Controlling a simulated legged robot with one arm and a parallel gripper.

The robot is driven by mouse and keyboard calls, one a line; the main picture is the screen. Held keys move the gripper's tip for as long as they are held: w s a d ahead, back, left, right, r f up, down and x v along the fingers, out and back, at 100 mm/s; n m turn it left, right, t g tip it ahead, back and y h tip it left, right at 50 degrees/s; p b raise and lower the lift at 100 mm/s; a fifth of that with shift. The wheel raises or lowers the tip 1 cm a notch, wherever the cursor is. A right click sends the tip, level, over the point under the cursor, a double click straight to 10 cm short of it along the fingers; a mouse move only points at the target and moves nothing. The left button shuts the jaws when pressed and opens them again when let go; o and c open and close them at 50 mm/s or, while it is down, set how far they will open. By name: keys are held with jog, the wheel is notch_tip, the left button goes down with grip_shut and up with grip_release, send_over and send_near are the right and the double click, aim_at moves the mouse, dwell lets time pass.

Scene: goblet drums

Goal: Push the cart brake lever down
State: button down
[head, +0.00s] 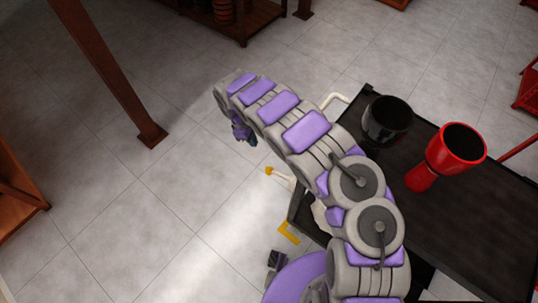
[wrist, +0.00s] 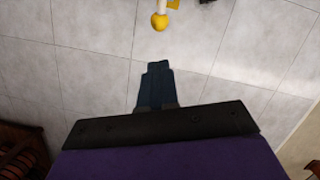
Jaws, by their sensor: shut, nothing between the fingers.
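The brake lever (head: 274,173) is a pale rod with a yellow knob, sticking out from the left side of the black cart (head: 470,225) in the head view. Its knob also shows at the top of the wrist view (wrist: 159,21). My gripper (head: 247,137) is at the end of my arm, left of the cart and above the knob in the head picture. In the wrist view my dark fingers (wrist: 158,68) are together and empty, pointing toward the knob with a gap of floor between. My arm hides part of the cart's left edge.
A yellow bracket (head: 289,233) is low on the cart's side. A brown post (head: 110,75) stands at left. Tiled floor left of the cart is clear.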

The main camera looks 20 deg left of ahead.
jog(key=p+v, duration=0.1)
jog(key=v, duration=0.6)
jog(key=shift+r, duration=0.3)
jog(key=shift+a, duration=0.1)
